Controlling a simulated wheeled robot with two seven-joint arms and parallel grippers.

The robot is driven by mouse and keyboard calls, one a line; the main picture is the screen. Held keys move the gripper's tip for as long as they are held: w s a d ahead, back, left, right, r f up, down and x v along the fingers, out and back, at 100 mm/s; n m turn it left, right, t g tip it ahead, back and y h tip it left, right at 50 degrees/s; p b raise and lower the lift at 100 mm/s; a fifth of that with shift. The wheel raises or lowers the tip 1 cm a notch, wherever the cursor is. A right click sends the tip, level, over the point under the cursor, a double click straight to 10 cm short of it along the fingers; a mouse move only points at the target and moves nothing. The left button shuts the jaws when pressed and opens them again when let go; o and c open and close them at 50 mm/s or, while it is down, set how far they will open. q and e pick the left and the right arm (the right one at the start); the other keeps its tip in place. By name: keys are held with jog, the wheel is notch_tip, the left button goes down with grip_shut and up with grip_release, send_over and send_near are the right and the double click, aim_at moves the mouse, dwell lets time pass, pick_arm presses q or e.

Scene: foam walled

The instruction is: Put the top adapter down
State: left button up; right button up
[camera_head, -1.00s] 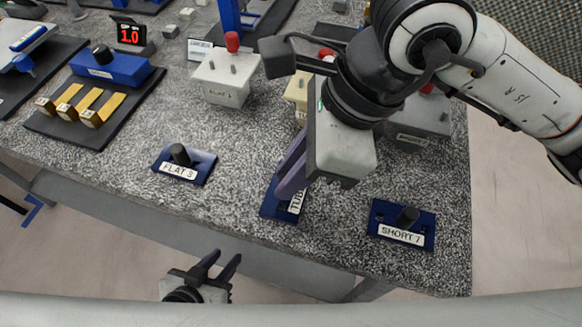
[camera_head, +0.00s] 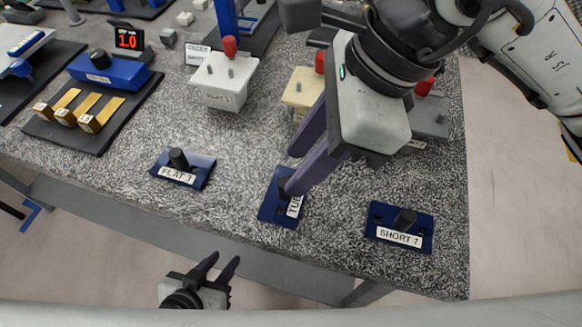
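A blue adapter plate (camera_head: 269,210) with a black knob and a partly covered label reading "TUB" lies on the speckled table near its front edge. My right gripper (camera_head: 291,172) is above it. Its two purple fingers are apart, and the nearer one covers part of the plate and knob. Two similar blue adapters lie flat on the table: FLAT 3 (camera_head: 202,175) to the left and SHORT 7 (camera_head: 424,220) to the right. My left gripper (camera_head: 227,256) is open and empty, in front of the table edge.
A white box (camera_head: 226,90) and a cream box (camera_head: 302,88), both with red knobs, stand behind. A grey box (camera_head: 430,118) is partly hidden by my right arm. A blue device (camera_head: 110,70) and gold blocks (camera_head: 88,122) sit at left. Bare table separates the adapters.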

jog(key=v, duration=0.7)
jog(key=shift+r, duration=0.15)
dwell(1.4)
